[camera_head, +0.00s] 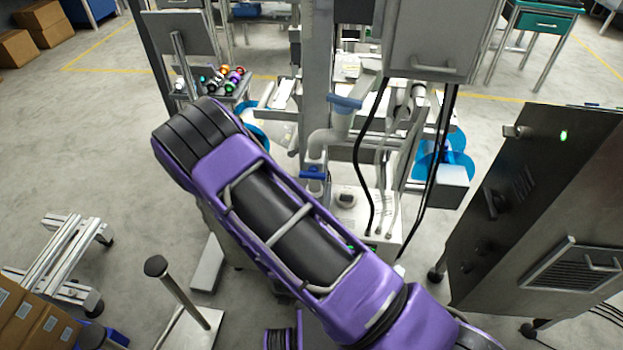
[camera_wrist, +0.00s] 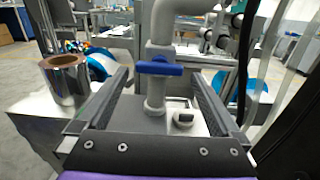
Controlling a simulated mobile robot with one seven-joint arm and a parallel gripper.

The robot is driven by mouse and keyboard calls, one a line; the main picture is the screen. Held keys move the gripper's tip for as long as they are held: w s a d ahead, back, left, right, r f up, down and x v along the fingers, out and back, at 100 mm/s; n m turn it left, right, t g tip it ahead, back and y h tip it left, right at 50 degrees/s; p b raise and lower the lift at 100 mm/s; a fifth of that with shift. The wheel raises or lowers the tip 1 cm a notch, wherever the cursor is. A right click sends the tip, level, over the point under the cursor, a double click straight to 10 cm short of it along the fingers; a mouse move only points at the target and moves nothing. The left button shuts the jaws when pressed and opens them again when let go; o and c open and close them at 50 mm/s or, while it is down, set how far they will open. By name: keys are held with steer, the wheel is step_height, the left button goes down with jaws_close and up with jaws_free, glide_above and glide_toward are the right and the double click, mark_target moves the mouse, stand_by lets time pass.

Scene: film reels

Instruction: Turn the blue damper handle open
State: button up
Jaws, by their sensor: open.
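A blue damper handle (camera_wrist: 158,68) lies crosswise on a grey vertical pipe in the wrist view. It stands ahead of my gripper (camera_wrist: 158,76), roughly centred between the two fingers. My gripper is open with nothing between its pads that I can tell; the handle appears near or just past the fingertips, and contact is not visible. In the head view a blue handle (camera_head: 313,173) sits on the lower pipe, and a second blue handle (camera_head: 345,102) sits higher on a pipe to the right. My gripper is hidden behind my purple arm there.
A shiny metallic roll (camera_wrist: 65,82) stands at the left. Black cables (camera_head: 371,160) hang right of the pipes. A dark cabinet (camera_head: 545,200) stands at the right. Open floor (camera_head: 90,140) lies at the left.

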mark_target(312, 177)
steer(key=shift+w+d, duration=0.2)
steer(key=shift+w, duration=0.75)
steer(key=shift+w+d, duration=0.2)
steer(key=shift+w, duration=0.7)
steer(key=c, duration=1.1)
